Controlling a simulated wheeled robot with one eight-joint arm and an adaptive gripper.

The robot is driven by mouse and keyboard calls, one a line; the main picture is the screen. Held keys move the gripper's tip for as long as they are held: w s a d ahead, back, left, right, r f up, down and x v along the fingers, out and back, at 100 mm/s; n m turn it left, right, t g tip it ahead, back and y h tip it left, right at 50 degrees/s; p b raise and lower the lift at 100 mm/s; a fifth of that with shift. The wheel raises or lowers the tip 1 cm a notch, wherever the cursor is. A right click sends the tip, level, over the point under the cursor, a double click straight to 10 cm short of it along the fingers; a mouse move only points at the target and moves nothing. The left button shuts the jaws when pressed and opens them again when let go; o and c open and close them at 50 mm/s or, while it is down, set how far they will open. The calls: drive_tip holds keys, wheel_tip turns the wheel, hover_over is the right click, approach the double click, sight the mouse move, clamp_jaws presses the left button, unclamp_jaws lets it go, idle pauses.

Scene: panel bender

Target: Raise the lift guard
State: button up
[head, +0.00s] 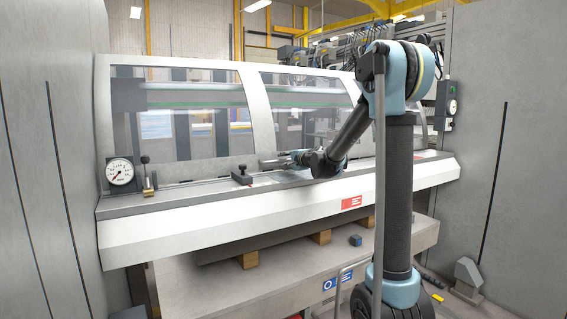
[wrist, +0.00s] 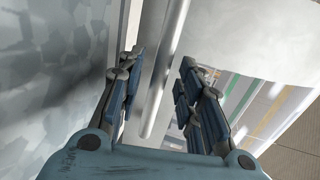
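The lift guard (head: 250,100) is a pale curved frame with clear windows across the machine front. It is down, with its lower edge close to the grey ledge. My gripper (head: 277,160) is in front of the guard's lower middle in the head view, small and partly hard to make out. In the wrist view my gripper (wrist: 162,65) has its two blue-padded fingers spread apart. A pale round bar (wrist: 160,85), which looks like the guard's handle, runs lengthwise between them. A gap shows on both sides of the bar, and I see no clear contact.
A pressure gauge (head: 120,171) and a small brass-based lever (head: 148,177) stand at the ledge's left end. A black clamp-like part (head: 242,176) sits on the ledge left of my gripper. Grey cabinet walls (head: 45,160) close in both sides.

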drive_tip(key=shift+x, duration=0.9)
clamp_jaws()
drive_tip(key=shift+a, duration=0.1)
